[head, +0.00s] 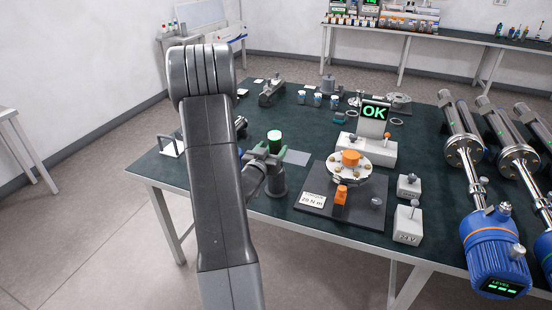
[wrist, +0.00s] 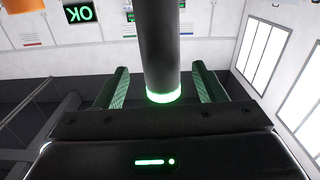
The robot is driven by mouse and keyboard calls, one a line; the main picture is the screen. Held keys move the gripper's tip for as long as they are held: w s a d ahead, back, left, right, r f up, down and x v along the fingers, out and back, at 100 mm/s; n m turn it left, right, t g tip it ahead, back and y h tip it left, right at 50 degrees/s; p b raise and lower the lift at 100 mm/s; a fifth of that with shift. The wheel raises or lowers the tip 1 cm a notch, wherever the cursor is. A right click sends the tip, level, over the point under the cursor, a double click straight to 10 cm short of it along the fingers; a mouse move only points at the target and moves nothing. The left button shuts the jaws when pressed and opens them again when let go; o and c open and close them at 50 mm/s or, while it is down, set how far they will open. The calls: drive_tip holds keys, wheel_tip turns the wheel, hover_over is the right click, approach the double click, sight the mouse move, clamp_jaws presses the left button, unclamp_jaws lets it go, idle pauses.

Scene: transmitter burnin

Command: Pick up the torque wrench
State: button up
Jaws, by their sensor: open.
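A dark board (head: 318,207) with a round orange-topped fixture (head: 351,160) lies to the right. A display reading OK (head: 374,112) stands behind it. Long metal units with blue ends (head: 495,245) line the table's right side. Small parts stand along the back.

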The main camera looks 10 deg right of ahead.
drive_tip(key=shift+p+x, duration=0.45)
drive_tip(key=shift+x, duration=1.5)
drive_tip(key=shift+a, duration=0.1)
drive_tip(key=shift+w+r, duration=0.1)
clamp_jaws()
